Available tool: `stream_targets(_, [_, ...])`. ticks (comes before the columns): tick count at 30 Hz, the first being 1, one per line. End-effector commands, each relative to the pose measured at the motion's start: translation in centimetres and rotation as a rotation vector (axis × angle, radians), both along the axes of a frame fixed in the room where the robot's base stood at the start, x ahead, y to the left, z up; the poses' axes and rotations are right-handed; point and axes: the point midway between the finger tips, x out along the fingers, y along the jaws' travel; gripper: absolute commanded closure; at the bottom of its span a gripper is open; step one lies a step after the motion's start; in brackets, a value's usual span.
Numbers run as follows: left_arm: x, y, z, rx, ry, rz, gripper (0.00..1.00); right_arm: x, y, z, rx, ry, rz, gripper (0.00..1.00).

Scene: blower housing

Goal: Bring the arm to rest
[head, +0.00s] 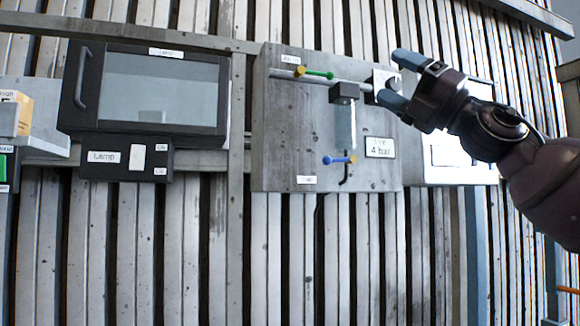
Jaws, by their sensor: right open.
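My right arm reaches in from the right. Its right gripper (398,80) is open, with two blue-grey fingertips pointing left, one above the other. The gripper is in front of the right part of a grey panel (285,140), beside a white plate with a dark round knob (391,84). The knob shows between the fingertips. I see nothing held, and I cannot tell whether a finger touches the knob. My left gripper is not in view.
The panel carries a pipe with a green-handled valve (316,74), a clear bowl (344,125), a blue-handled valve (340,160) and a "4 bar" label (380,147). A dark-framed windowed box (150,90) hangs left, above a lamp switch (136,157). A white board (455,165) is behind my arm.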

Motion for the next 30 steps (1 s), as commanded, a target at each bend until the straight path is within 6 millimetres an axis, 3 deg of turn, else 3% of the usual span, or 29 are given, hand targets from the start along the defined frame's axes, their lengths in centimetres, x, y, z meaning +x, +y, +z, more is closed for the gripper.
stream_targets(1, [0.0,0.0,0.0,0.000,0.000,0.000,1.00,1.5,0.1,-2.6,0.047,0.062,0.026,0.30])
stream_targets(6, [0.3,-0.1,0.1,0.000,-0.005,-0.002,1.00,5.3,-0.1,-10.1,0.204,0.255,0.081,0.30])
stream_targets(15, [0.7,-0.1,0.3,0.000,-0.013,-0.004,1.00,9.8,-1.5,-25.1,0.468,0.614,0.113,0.30])
stream_targets(23, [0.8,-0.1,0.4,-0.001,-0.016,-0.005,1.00,10.5,-3.1,-39.0,0.686,0.920,0.096,0.30])
stream_targets(30, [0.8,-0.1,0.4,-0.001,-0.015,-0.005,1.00,8.3,-4.6,-51.6,0.890,1.181,0.066,0.30])
